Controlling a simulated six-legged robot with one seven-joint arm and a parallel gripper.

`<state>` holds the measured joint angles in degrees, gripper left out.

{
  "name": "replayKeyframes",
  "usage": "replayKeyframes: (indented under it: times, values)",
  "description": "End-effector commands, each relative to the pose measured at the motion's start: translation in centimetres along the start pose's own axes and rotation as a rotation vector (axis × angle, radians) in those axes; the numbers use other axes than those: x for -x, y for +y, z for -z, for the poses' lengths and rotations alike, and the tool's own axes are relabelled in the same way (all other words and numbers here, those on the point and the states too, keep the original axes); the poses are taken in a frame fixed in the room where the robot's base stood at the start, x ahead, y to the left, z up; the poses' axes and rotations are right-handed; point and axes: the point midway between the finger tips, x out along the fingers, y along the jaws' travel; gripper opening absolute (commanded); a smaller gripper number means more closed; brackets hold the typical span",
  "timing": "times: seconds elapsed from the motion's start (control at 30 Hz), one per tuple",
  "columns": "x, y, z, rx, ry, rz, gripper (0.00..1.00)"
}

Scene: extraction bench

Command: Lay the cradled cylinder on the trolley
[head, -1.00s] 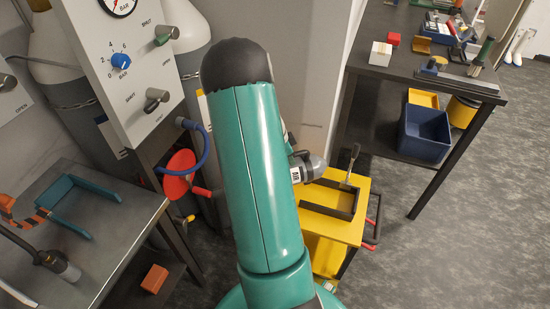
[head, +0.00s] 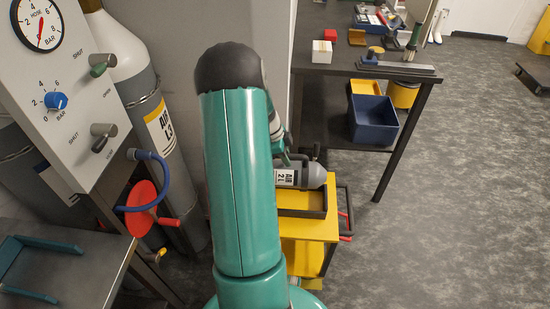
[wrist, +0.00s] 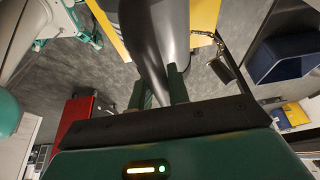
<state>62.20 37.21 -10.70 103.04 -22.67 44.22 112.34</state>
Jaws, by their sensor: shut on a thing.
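A small grey cylinder (head: 315,175) with a white "AIR 2 L" label lies on its side in the head view, over the yellow trolley (head: 320,229). My gripper (wrist: 157,88) is shut on the cylinder, which runs up between the fingers in the wrist view. In the head view my arm hides most of the gripper. A dark-edged tray (head: 300,213) on the trolley top lies just below the cylinder. I cannot tell whether the cylinder touches it. The teal cradle (head: 35,268) on the grey bench at left is empty.
A gauge panel (head: 75,135) and a large AIR cylinder (head: 160,125) stand at left, with a red disc (head: 143,207) and blue hose in front. A dark table (head: 350,72) with a blue bin (head: 374,121) stands behind the trolley.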

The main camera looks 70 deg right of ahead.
Motion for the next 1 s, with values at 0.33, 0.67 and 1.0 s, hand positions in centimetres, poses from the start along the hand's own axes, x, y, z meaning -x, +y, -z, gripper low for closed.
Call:
replayKeyframes:
  times: [0.33, 0.67, 1.0]
  values:
    - [0.0, -0.1, 1.0, -0.022, 0.001, -0.003, 0.0]
    - [0.5, -0.1, 1.2, -0.018, 0.0, -0.009, 0.0]
    - [-0.6, -0.1, 0.7, -0.013, -0.002, -0.02, 0.0]
